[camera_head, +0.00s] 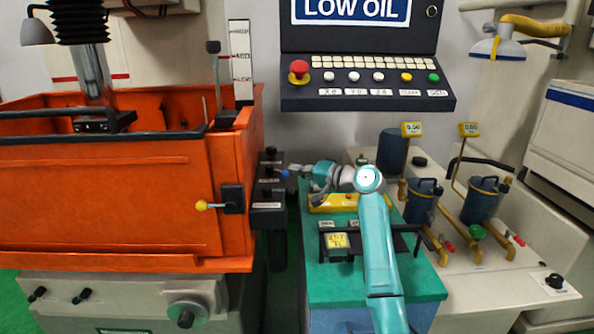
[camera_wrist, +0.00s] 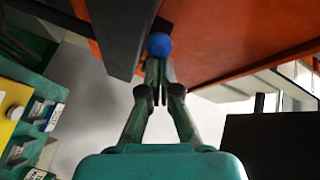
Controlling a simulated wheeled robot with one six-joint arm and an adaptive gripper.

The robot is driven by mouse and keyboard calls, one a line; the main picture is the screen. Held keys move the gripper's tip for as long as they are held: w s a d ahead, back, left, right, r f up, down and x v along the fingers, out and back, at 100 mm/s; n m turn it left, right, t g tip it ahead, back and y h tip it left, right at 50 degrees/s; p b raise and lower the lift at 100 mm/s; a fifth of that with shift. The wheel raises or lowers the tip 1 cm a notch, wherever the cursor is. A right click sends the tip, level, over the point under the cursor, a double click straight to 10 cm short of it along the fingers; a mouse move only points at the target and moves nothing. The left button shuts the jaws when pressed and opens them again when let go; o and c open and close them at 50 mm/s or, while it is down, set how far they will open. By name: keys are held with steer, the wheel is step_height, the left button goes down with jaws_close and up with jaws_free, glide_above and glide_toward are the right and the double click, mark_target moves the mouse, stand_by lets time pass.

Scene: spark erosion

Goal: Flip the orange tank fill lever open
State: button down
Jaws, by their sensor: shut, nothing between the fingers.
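The orange tank (camera_head: 110,200) fills the left of the head view; its orange wall (camera_wrist: 225,40) also shows in the wrist view. A dark valve block (camera_head: 268,195) with small labels sits on its right side. A blue ball knob (camera_head: 285,174) stands out from that block; in the wrist view the blue knob (camera_wrist: 159,45) is just beyond my fingertips. My gripper (camera_head: 299,171) points left at the knob. In the wrist view my gripper (camera_wrist: 155,75) has its fingers together, empty. I cannot tell whether they touch the knob. The lever's stem is mostly hidden.
A yellow-knobbed lever (camera_head: 203,205) sits on the tank's front right. A control panel (camera_head: 365,85) with a red button hangs above. A teal cabinet (camera_head: 330,285) stands beneath my arm. Blue canisters (camera_head: 483,200) stand at right. A narrow gap separates tank and cabinet.

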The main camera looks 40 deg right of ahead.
mark_target(285, 176)
steer(key=shift+a, duration=0.2)
steer(key=shift+s+a+m+t+h, duration=0.2)
steer(key=shift+a+m+h, duration=0.3)
steer(key=shift+a, duration=0.3)
steer(key=shift+s+a+m+t+h, duration=0.1)
steer(key=shift+s+a+m+h, duration=0.2)
steer(key=shift+a+h, duration=0.4)
steer(key=shift+s+a+m+t+h, duration=0.15)
steer(key=shift+a+m+h, duration=0.25)
steer(key=shift+a, duration=0.5)
